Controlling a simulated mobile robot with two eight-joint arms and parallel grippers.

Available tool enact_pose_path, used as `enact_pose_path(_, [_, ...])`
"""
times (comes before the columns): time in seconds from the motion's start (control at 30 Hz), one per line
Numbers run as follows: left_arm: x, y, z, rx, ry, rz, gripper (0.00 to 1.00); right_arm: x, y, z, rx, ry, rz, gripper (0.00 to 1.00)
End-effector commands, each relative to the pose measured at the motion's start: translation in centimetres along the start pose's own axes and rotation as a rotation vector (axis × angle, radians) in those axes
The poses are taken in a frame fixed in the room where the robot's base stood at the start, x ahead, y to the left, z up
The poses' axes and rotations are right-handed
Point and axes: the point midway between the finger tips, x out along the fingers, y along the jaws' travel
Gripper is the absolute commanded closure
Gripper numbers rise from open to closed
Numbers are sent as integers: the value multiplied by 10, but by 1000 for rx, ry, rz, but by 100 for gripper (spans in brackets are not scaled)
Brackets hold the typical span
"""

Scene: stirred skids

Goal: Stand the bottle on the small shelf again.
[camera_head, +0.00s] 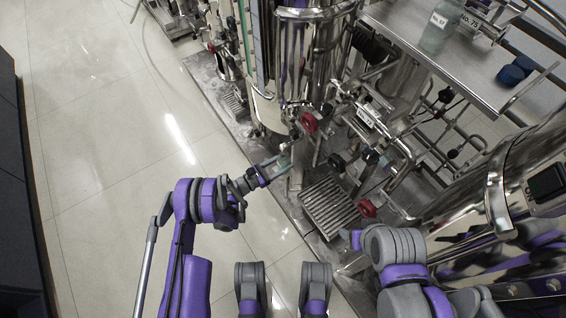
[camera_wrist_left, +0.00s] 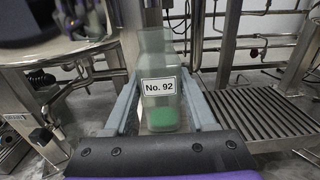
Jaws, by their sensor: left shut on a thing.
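A clear bottle with a white "No. 92" label and green contents (camera_wrist_left: 160,118) stands upright between the fingers of my left gripper (camera_wrist_left: 165,108) in the left wrist view. My left gripper is shut on it. In the head view the left gripper (camera_head: 279,167) reaches right from the floor side to the skid's edge, and the bottle is a small pale shape there. A steel shelf (camera_head: 455,75) is at the upper right, far from the left gripper. My right arm is at the lower right; its fingertips are not clear.
A second clear bottle (camera_head: 436,36) and blue dumbbell-like pieces (camera_head: 515,71) are on the steel shelf. A slatted step (camera_head: 330,206), also in the wrist view (camera_wrist_left: 262,120), lies right of the held bottle. Pipes, red-handled valves (camera_head: 309,122) and steel tanks crowd the skid. The tiled floor (camera_head: 100,130) at left is clear.

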Motion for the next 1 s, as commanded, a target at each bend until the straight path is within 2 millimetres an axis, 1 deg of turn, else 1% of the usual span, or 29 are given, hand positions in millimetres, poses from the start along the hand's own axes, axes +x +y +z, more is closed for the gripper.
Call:
enact_pose_path(0.17, [0, 0, -4, 0, 0, 0, 100, 0, 0, 0, 0, 0, 0, 31])
enact_pose_path(0.2, [0, 0, -3, 0, 0, 0, 37, 0, 0, 0, 0, 0, 0, 31])
enact_pose_path(0.33, [0, 0, -3, 0, 0, 0, 14, 0, 0, 0, 0, 0, 0, 31])
enact_pose_path(0.6, [0, 0, -3, 0, 0, 0, 14, 0, 0, 0, 0, 0, 0, 31])
enact_pose_path(0.7, [0, 0, 1, 0, 0, 0, 14, 0, 0, 0, 0, 0, 0, 31])
enact_pose_path(0.77, [-8, 1, 0, 0, 1, 2, 14, -2, 0, 0, 0, -1, 0, 31])
enact_pose_path(0.87, [-26, 1, 1, 0, 1, 4, 14, -5, 0, -1, 0, -1, 0, 31])
enact_pose_path(1.0, [-58, 1, 2, 0, 1, 5, 14, -11, 0, -2, 0, -1, 0, 31])
